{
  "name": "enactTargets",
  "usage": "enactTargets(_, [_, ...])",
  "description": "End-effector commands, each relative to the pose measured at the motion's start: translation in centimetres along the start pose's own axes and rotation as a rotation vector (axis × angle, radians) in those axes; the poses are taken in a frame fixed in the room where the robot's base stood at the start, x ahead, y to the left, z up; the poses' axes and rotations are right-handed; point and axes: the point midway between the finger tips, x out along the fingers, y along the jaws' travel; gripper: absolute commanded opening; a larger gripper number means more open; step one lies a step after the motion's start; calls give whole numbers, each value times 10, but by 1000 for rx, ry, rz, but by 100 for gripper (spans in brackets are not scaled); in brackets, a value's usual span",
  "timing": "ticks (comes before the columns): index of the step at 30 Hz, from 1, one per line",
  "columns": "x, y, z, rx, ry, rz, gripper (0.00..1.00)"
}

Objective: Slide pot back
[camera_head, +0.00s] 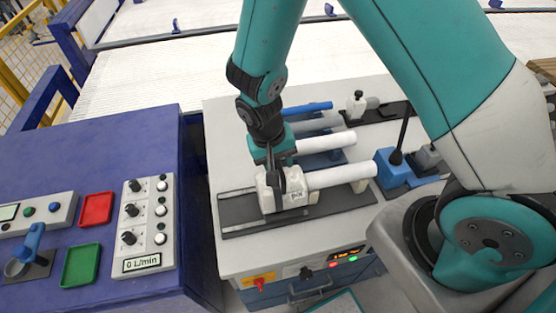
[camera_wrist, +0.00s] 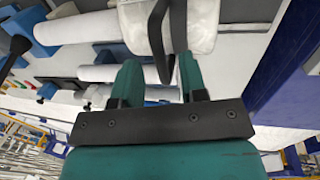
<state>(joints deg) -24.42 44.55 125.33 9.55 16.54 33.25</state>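The pot appears to be the white block (camera_head: 291,198) with a small dark label on its front, on a dark grey rail (camera_head: 240,213) at the front of the white bench. A white pipe (camera_head: 341,173) runs right from the block to a blue fixture. My gripper (camera_head: 276,187) reaches down from above, its dark fingers right at the block.
A second white pipe (camera_head: 326,142) and a blue pipe (camera_head: 307,109) lie behind. A blue fixture (camera_head: 392,169) with a black lever stands right. A purple console (camera_head: 95,189) with knobs and red and green trays stands left, across a narrow gap.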

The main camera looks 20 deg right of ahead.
Motion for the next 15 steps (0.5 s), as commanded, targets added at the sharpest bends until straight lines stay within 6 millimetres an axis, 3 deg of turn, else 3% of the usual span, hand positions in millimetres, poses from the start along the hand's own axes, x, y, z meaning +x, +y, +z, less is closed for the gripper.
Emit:
enactTargets(5, [11,0,0,0,0,0,39])
enactTargets(13, [12,0,0,0,1,-1,39])
enactTargets(15, [12,0,0,0,1,-1,23])
